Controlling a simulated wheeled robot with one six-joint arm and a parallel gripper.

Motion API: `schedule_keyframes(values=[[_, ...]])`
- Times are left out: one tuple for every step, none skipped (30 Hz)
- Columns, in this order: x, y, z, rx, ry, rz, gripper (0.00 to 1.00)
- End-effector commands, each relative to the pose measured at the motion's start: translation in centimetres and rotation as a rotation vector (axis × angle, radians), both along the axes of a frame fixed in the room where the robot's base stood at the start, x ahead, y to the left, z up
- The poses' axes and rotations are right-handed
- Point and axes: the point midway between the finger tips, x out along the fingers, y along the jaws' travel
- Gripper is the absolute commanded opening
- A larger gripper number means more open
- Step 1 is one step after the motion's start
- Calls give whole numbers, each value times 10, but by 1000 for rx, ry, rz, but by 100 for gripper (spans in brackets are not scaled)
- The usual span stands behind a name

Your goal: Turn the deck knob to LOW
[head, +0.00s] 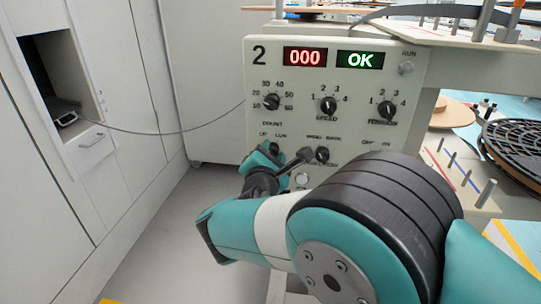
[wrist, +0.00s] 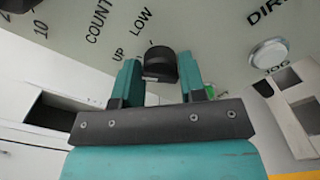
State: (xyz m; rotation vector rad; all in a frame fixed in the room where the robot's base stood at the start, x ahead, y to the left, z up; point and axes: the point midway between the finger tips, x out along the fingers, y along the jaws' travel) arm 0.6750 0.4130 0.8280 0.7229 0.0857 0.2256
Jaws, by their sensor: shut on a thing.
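The deck knob (wrist: 161,66) is a small black knob on the cream panel, with UP and LOW printed beside it in the wrist view. In the head view the knob (head: 273,147) shows partly, below the COUNT dial. My gripper (wrist: 158,78) has its two teal fingers on either side of the knob and is shut on it. In the head view my gripper (head: 264,160) reaches the lower left of the panel. The knob's pointer is not clear, so I cannot tell its setting.
The panel (head: 345,90) carries a COUNT dial (head: 271,102), a SPEED knob (head: 328,105), another knob (head: 387,110) and a lower knob (head: 322,155) close right of my gripper. Its displays read 000 and OK. A round button (wrist: 268,53) is right. White cabinets (head: 90,150) stand left.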

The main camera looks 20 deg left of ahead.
Motion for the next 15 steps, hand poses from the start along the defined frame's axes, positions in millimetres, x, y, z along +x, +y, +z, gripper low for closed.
schedule_keyframes(values=[[0, 0, -1, 19, 5, 0, 14], [0, 0, -1, 35, 8, 0, 14], [0, 0, -1, 58, 14, 0, 14], [0, 0, -1, 78, 19, 0, 14], [0, 0, -2, 98, 24, 0, 14], [0, 0, -2, 127, 31, 0, 14], [0, 0, -2, 151, 36, 0, 14], [0, 0, -3, 177, 43, 0, 14], [0, 0, -3, 211, 51, 0, 14], [0, 0, -3, 239, 58, 0, 14], [0, 0, -3, 266, 64, 0, 14], [0, 0, -3, 303, 73, 0, 14], [0, 0, -3, 332, 80, 0, 14], [0, 0, -3, 359, 86, 0, 14], [0, 0, -4, 396, 96, 1, 14]])
